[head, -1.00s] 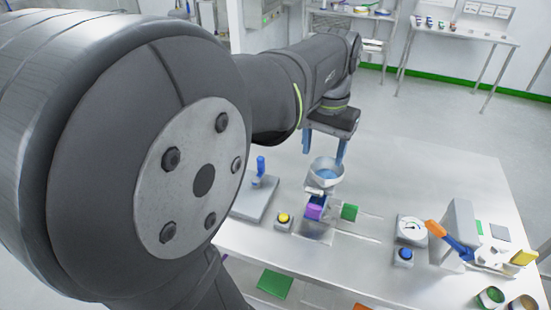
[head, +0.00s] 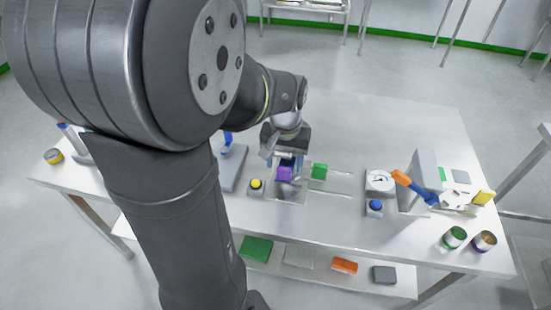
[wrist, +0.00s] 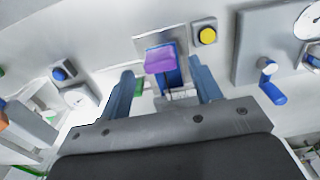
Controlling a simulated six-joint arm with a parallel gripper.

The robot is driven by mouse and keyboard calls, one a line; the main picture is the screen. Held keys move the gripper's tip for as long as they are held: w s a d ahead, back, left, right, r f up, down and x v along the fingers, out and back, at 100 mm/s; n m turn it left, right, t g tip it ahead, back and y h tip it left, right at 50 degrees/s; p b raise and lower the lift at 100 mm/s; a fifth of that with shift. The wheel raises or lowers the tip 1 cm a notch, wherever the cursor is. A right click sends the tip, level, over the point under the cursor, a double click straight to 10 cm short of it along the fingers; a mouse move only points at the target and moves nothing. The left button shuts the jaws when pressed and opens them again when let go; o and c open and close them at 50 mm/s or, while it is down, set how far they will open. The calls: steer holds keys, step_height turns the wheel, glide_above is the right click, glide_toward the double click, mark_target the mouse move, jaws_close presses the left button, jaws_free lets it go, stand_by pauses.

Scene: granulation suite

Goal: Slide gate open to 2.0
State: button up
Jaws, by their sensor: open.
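A purple block (head: 285,174), which looks like the slide gate's handle, sits at the front of a small metal fixture on the table. In the wrist view the purple block (wrist: 160,60) shows above a blue part (wrist: 172,78), with a grey plate behind. My gripper (head: 285,160) is just behind and above the purple block in the head view. In the wrist view its two blue fingers (wrist: 161,75) stand apart on either side of the block, with visible gaps. The metal hopper is mostly hidden behind my gripper. No opening scale is readable.
A green block (head: 319,171) stands right of the fixture, and a yellow button (head: 256,184) left. A blue-handled lever (head: 228,142) is further left. The back of the table is clear.

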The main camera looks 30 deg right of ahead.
mark_target(284, 168)
steer(key=shift+f, duration=1.8)
